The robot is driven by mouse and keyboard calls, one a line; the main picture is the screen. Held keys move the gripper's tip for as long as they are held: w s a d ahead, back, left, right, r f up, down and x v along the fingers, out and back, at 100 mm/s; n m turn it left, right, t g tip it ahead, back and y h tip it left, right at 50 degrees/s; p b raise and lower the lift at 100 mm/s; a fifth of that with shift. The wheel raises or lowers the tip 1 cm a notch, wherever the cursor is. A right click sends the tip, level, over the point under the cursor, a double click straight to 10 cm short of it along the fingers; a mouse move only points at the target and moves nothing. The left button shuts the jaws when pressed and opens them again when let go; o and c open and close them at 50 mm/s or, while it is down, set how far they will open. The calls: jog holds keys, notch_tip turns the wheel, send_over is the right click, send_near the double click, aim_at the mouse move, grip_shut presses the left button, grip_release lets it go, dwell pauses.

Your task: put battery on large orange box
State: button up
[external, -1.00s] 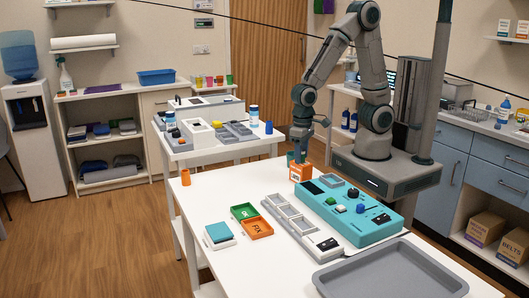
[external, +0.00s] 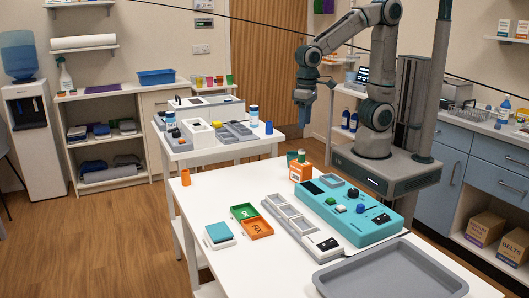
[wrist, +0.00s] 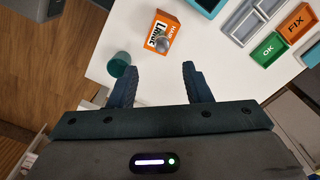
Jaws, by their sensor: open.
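The large orange box (external: 300,173) stands on the white table near its far edge. My gripper (external: 303,122) is open and empty, raised above the box and clear of the battery. In the wrist view, the gripper's spread fingers (wrist: 157,68) have nothing between them.
A teal cup (wrist: 119,63) stands beside the orange box, close to the table edge. A teal control panel (external: 350,210), a grey compartment strip (external: 290,215) and OK and FIX trays (external: 257,229) lie nearer. A grey tray (external: 390,275) is at the front.

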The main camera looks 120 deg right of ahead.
jog(key=s+a+r+n+t, duration=0.1)
jog(key=s+r+n+t, duration=0.1)
jog(key=s+n, duration=0.7)
jog(key=shift+s+a+r+n+t, duration=0.15)
jog(key=shift+s+a+n+t, duration=0.2)
jog(key=shift+n, duration=0.35)
